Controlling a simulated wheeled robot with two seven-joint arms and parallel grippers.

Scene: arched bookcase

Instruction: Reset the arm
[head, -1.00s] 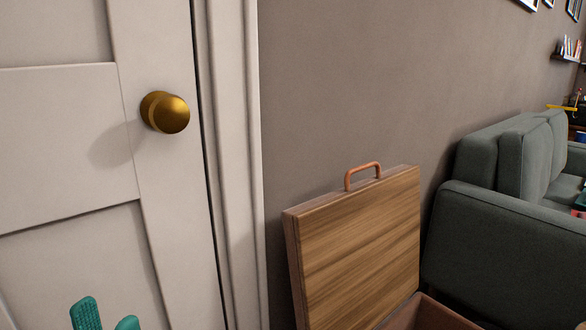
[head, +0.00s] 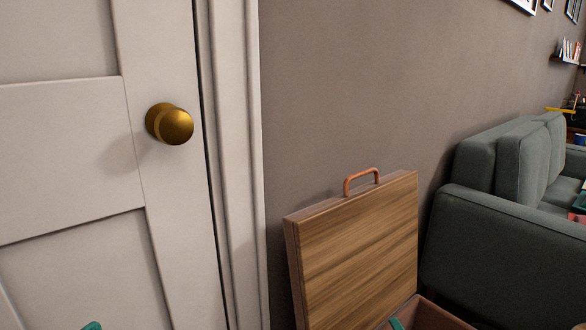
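Only a small teal tip of my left gripper (head: 92,326) shows at the bottom left edge of the head view, in front of the white door. The rest of it is out of frame. A small teal tip, seemingly of my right gripper (head: 396,324), shows at the bottom edge by the open wooden box. Whether either gripper is open or shut is hidden. Nothing held by them can be seen.
A white panelled door (head: 75,150) with a brass knob (head: 170,124) fills the left. A wooden box stands with its lid (head: 360,250) raised, a copper handle (head: 361,179) on top. A grey-green sofa (head: 500,255) is at right.

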